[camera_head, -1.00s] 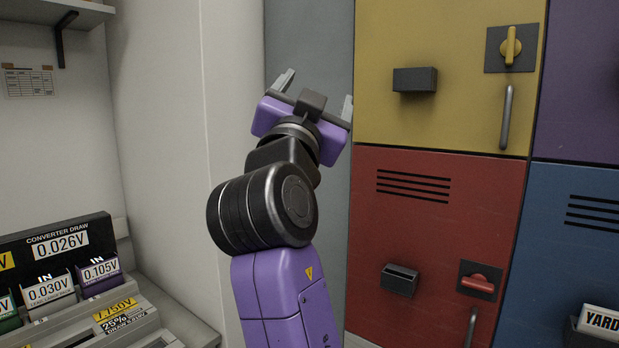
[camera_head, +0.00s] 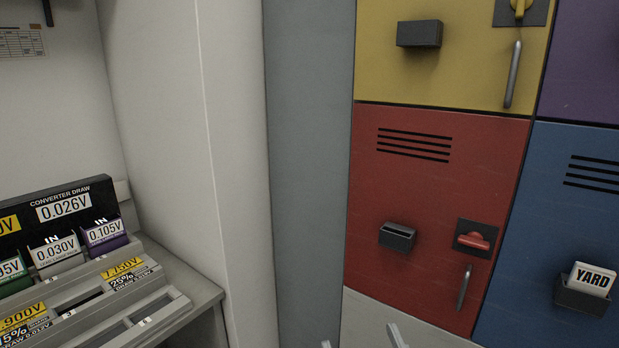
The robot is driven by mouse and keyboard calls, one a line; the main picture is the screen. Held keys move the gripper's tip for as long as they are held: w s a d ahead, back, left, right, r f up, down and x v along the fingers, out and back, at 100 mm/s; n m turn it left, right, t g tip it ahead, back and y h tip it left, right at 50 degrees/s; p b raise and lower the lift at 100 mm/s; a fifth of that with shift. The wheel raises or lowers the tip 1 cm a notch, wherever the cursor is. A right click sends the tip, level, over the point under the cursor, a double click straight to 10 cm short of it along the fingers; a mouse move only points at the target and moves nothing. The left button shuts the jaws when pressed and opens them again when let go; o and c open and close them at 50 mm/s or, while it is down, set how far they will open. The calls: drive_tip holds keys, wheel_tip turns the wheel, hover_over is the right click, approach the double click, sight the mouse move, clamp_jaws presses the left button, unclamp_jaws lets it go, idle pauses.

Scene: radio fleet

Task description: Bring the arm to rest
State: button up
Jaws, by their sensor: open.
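The rest of my gripper and my arm are below the picture and hidden.
A red locker door (camera_head: 420,240) with a handle, a yellow one (camera_head: 450,70) above and a blue one (camera_head: 560,240) holding a YARD card (camera_head: 592,279) stand at right. A grey panel (camera_head: 310,180) lies between, unobstructed.

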drive_tip(key=s+d+f+m+g+h, duration=0.1)
drive_tip(key=s+d+f, duration=0.3)
drive_tip(key=s, duration=0.6)
drive_tip(key=s+d+f+m+g+h, duration=0.1)
drive_tip(key=s+d+f+g+h, duration=0.1)
drive_tip(key=s, duration=0.9)
drive_tip(key=s+d+f+m+g+h, duration=0.2)
drive_tip(key=s+d+f+g, duration=0.1)
drive_tip(key=s+d+f, duration=0.3)
drive_tip(key=s+f, duration=0.2)
drive_tip(key=s, duration=0.2)
drive_tip(key=shift+s+d+f, duration=0.2)
drive_tip(key=shift+s+f, duration=0.05)
